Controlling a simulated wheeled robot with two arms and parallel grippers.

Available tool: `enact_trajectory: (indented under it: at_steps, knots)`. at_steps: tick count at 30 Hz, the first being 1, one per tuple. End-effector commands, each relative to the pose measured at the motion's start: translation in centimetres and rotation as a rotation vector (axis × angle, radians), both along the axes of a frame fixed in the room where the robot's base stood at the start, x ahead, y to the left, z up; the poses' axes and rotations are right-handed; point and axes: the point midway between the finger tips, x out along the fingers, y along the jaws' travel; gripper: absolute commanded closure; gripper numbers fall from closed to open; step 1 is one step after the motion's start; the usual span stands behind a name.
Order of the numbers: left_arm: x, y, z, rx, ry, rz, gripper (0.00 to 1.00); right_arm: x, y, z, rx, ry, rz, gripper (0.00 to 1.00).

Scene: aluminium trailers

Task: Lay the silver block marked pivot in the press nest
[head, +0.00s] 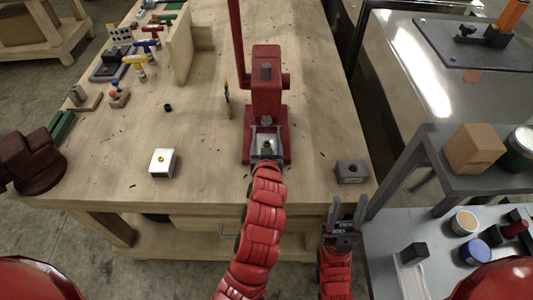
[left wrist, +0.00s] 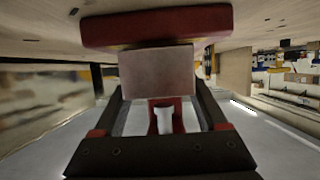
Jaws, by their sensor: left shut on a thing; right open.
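The red press (head: 267,88) stands in the middle of the bench. My left gripper (head: 267,152) reaches its front base and is shut on a silver block (head: 267,143) with a brass-coloured centre. In the left wrist view, the block (left wrist: 157,72) sits between the fingers, close to the red press base (left wrist: 157,27). The nest is mostly hidden by block and gripper, and I cannot tell whether the block rests in it. No pivot marking is readable. My right gripper (head: 345,213) is open and empty at the bench's front edge.
A pale block with a brass centre (head: 162,163) lies left of the press. A dark grey block (head: 352,171) lies right, near the edge. A grey shelf (head: 440,150) stands right.

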Motion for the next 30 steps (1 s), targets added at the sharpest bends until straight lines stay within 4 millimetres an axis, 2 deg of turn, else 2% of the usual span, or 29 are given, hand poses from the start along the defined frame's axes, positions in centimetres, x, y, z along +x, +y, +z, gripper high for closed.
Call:
enact_trajectory:
  at_steps: [15,21,30]
  knots:
    - [4.4,0.0,-0.6,0.0,0.0,0.001,1.0,0.0,0.0,-1.9,0.0,0.0,0.0,0.5]
    - [5.4,0.1,-0.6,0.001,-0.001,0.002,1.0,0.0,0.0,-2.3,0.0,0.0,0.0,0.5]
    - [5.7,0.0,-0.4,0.0,-0.001,0.001,1.0,0.0,0.0,-2.3,0.0,0.0,0.0,0.5]
